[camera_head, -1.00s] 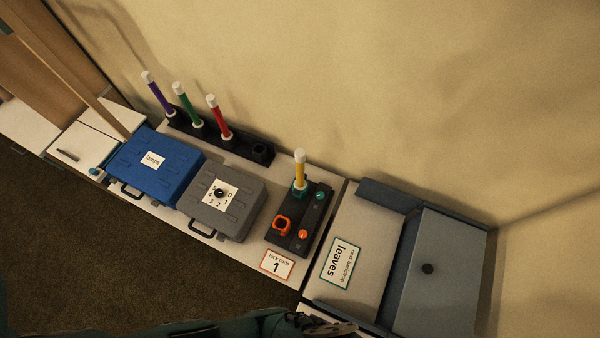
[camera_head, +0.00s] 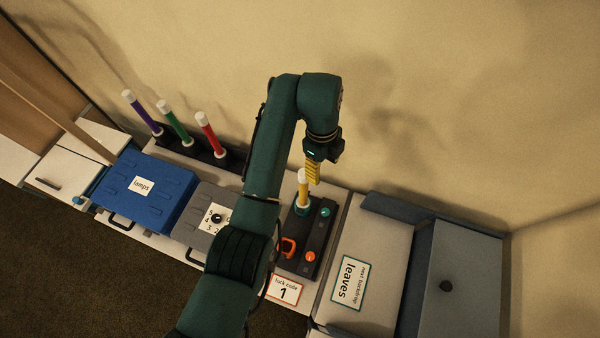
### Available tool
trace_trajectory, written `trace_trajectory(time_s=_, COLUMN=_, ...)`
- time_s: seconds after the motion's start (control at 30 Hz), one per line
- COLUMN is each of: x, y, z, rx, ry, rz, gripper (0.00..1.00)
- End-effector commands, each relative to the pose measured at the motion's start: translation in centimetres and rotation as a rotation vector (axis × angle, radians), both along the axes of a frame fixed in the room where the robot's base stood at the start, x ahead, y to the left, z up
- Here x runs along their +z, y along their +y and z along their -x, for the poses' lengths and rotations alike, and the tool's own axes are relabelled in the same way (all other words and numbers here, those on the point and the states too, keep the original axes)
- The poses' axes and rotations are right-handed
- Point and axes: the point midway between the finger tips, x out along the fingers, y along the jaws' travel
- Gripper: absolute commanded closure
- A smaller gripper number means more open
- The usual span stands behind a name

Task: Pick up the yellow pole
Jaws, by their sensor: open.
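The yellow pole (camera_head: 303,191) has a white top and stands upright in a dark control box (camera_head: 307,247) on the counter. My gripper (camera_head: 313,174) hangs from my green arm just above and to the right of the pole's top in the head view. Its yellow fingers point down and look very close to the pole. I cannot tell whether they touch it or stand in front of it. My gripper is open, and nothing is held in it.
A dark rack (camera_head: 198,147) holds purple, green and red poles at the left. A blue case (camera_head: 152,193) and a grey case (camera_head: 207,210), partly behind my arm, stand before it. A "leaves" card (camera_head: 348,281) lies right of the control box. The wall is close behind.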

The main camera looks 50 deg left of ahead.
Motion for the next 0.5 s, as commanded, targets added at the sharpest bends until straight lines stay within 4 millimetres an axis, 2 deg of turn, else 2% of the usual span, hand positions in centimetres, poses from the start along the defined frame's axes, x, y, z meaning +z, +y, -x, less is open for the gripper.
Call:
trace_trajectory(time_s=0.03, x=0.4, y=2.5, z=0.7, rx=0.048, ry=-0.007, rz=-0.004, gripper=0.36)
trace_trajectory(time_s=0.1, x=1.4, y=5.1, z=1.4, rx=0.097, ry=-0.027, rz=-0.020, gripper=0.36)
trace_trajectory(time_s=0.17, x=1.4, y=6.2, z=2.0, rx=0.120, ry=-0.029, rz=-0.023, gripper=0.36)
trace_trajectory(time_s=0.27, x=-0.1, y=6.5, z=2.3, rx=0.132, ry=-0.029, rz=-0.023, gripper=0.36)
trace_trajectory(time_s=0.5, x=-6.1, y=5.8, z=2.0, rx=0.130, ry=-0.030, rz=-0.024, gripper=0.36)
